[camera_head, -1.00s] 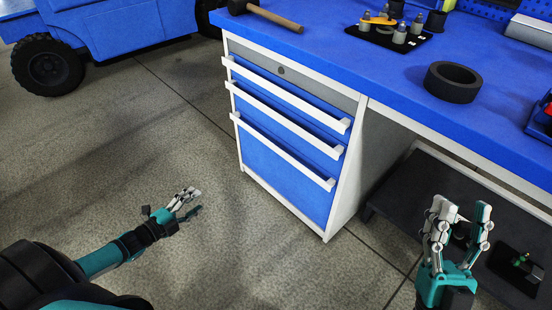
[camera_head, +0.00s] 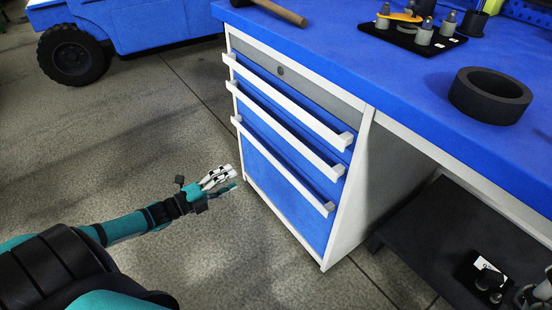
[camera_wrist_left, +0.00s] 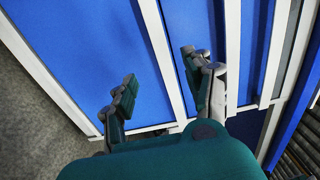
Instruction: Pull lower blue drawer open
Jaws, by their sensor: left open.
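The lower blue drawer (camera_head: 277,186) is the bottom front of the cabinet and looks closed. Its white bar handle (camera_head: 280,164) runs along its upper edge. My left gripper (camera_head: 231,178) is open and empty in front of this drawer, left of the handle in the head view. In the left wrist view my left gripper (camera_wrist_left: 158,66) has its two fingers spread, with the lower handle (camera_wrist_left: 162,62) showing between them. I cannot tell whether they touch it. My right gripper (camera_head: 538,294) shows only partly at the bottom right corner; its opening is unclear.
Two more blue drawers with white handles and a grey top drawer (camera_head: 300,72) sit above. The blue worktop (camera_head: 375,75) holds a hammer (camera_head: 280,12), a black ring (camera_head: 490,95) and a small black tray of parts. A dark low shelf (camera_head: 425,225) is at right.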

